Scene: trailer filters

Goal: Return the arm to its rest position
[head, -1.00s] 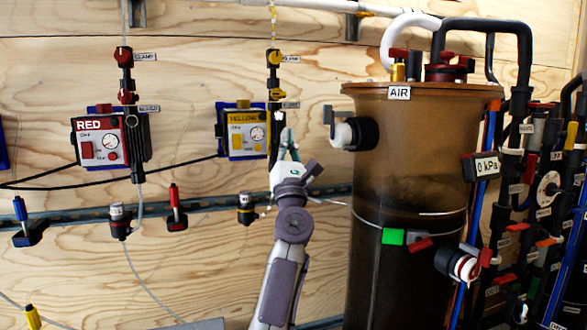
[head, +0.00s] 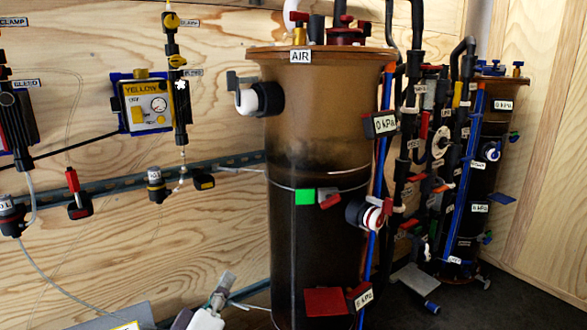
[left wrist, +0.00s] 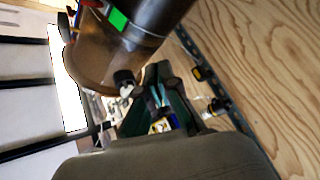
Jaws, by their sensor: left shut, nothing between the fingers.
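My left gripper (left wrist: 158,85) shows in the left wrist view, its dark green fingers shut and empty, with the tank beyond them. In the head view only grey and white parts of my left arm (head: 208,312) show at the bottom edge, left of the tank. The fingertips cannot be made out there. My right arm is not in view.
A tall brown tank (head: 330,130) labelled AIR stands close to the right of my arm. A yellow regulator box (head: 135,104) hangs on the plywood wall above a metal rail (head: 115,182). Pipes and a second column (head: 485,170) stand at right.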

